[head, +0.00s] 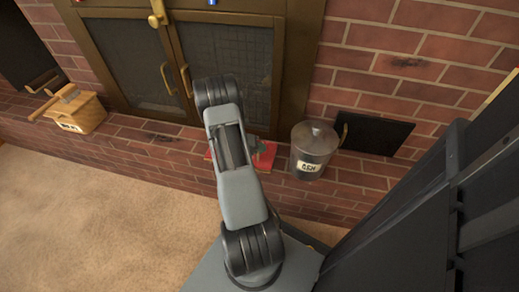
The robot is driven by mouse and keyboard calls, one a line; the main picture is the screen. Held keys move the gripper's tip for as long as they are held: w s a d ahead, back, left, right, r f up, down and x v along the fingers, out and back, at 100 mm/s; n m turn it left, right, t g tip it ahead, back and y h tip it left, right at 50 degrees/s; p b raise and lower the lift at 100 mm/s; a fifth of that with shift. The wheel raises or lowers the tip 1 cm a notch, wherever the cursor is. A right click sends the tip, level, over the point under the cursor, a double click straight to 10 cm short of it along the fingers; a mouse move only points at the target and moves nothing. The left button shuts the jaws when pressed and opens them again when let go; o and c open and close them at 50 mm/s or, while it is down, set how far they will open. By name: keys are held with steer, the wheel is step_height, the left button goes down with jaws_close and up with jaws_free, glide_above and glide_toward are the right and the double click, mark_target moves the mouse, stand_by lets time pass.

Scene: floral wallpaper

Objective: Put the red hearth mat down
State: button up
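The red hearth mat (266,160) shows at the middle, at the brick hearth ledge in front of the fireplace doors. My arm hides most of it, with red showing on both sides of the arm. It looks flat at the ledge, but I cannot tell whether it rests there or is held just above. What looks like my gripper (256,147) is a small grey shape over the mat, mostly behind my arm. Its fingers are not clear, so I cannot tell whether it is open or shut on the mat.
A metal ash bucket (314,150) with a lid stands on the ledge close right of the mat. A wooden box (75,108) stands on the ledge at left. The glass fireplace doors (232,75) are behind. A dark panel (374,133) is at right. The tan carpet (90,220) is clear.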

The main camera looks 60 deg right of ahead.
steer(key=o, duration=0.4)
steer(key=shift+o, duration=0.2)
steer(key=shift+r, duration=0.1)
steer(key=shift+w+a+r, duration=0.2)
steer(key=w+a+r+m+t+y+p, duration=0.2)
steer(key=w+a+r+m+p, duration=0.45)
steer(key=a+r, duration=0.9)
steer(key=s+a+r+m+t+y, duration=0.1)
steer(key=a+r+m+t+y, duration=0.1)
steer(key=a+r+m, duration=0.2)
steer(key=s+a+r+m+t+y+b, duration=0.1)
steer(key=a+r+m, duration=0.4)
steer(key=a, duration=0.6)
steer(key=s+a+r+m+t+y, duration=0.2)
steer(key=a+r+m+t, duration=0.2)
steer(key=a+m, duration=0.3)
steer(key=shift+a+r+m+t+y+b, duration=0.3)
steer(key=shift+a+m+t+y+b, duration=0.1)
steer(key=shift+m+t, duration=0.25)
